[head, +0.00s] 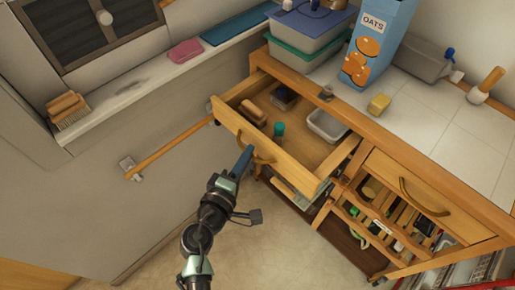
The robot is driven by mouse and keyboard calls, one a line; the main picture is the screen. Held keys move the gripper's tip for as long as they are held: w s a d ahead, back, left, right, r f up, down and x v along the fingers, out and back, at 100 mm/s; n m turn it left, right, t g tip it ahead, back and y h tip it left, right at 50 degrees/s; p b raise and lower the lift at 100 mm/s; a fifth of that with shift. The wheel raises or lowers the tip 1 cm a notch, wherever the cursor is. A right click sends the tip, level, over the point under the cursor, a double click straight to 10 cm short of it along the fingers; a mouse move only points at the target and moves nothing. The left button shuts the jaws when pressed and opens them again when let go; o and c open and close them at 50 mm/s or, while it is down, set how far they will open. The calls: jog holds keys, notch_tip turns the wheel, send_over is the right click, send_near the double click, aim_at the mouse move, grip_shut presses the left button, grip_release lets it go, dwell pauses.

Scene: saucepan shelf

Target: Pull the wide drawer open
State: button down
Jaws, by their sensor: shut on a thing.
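The wide drawer (284,165) stands pulled out from the wooden cabinet at the centre of the head view. Inside it lie a brown brush (253,112), a dark box (285,95), a small green item (279,130) and a white tray (327,125). My gripper (250,153) is at the drawer's front, shut on the curved drawer handle (263,160). The fingertips are small in view, and part of the handle is hidden behind them.
A second drawer (425,200) to the right is shut, above an open rack (385,225) of small items. An oats box (377,45), stacked tubs (305,40) and a yellow sponge (379,103) stand on the counter. The floor (290,250) in front is clear.

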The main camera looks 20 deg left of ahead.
jog(key=s+a+b, duration=0.1)
jog(key=s+a, duration=0.2)
jog(key=s, duration=0.5)
jog(key=c, duration=0.9)
grip_release()
jog(key=s, duration=0.4)
jog(key=s+r, duration=0.1)
jog(key=s, duration=0.3)
jog(key=s+r, duration=0.1)
jog(key=s, duration=0.3)
jog(key=shift+s+d+r, duration=0.15)
jog(key=shift+s+d, duration=0.2)
